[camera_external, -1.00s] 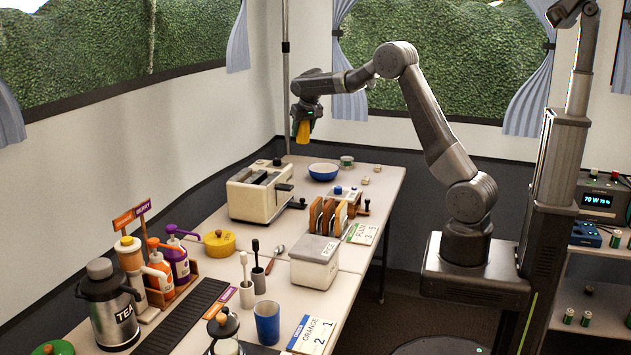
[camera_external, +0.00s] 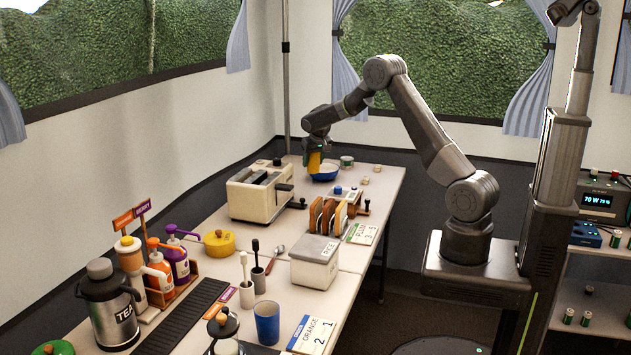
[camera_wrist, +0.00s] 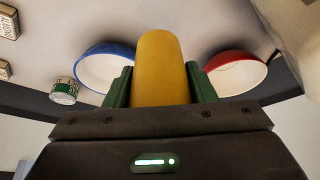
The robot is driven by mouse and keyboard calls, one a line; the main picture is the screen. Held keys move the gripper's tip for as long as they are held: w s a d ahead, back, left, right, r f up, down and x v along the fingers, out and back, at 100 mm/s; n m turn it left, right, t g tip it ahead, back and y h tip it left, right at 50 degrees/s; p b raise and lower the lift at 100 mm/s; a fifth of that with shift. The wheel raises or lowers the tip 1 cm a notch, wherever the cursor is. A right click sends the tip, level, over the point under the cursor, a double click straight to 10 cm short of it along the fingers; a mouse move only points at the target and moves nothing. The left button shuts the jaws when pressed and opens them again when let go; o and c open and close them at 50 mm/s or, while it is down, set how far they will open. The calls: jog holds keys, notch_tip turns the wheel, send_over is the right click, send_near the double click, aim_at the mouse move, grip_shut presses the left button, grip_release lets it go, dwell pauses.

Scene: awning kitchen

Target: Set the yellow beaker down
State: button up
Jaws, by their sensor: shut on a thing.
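The yellow beaker (camera_external: 314,162) is held in my gripper (camera_external: 316,150) above the far end of the table. In the external view it shows just left of and partly in front of the blue bowl (camera_external: 325,175). In the wrist view the beaker (camera_wrist: 161,68) stands between the two green fingers of my gripper (camera_wrist: 161,88), which are shut on it. The beaker's lower end is close to the table height, but I cannot tell whether it touches.
The wrist view shows the blue bowl (camera_wrist: 105,70) on one side of the beaker and a red bowl (camera_wrist: 237,72) on the other. A green-and-white tin (camera_external: 347,161) stands beside the blue bowl. The cream toaster (camera_external: 262,192) and the toast rack (camera_external: 329,215) stand nearer.

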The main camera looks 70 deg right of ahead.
aim_at(314, 172)
notch_tip(314, 172, down, 8)
jog(key=shift+r+p, duration=0.15)
jog(key=shift+p, duration=0.2)
jog(key=o, duration=1)
jog(key=shift+c, duration=0.2)
jog(key=shift+r, duration=0.2)
jog(key=b+v, duration=0.1)
jog(key=v, duration=1)
jog(key=shift+s+a+r, duration=0.15)
jog(key=shift+r, duration=0.15)
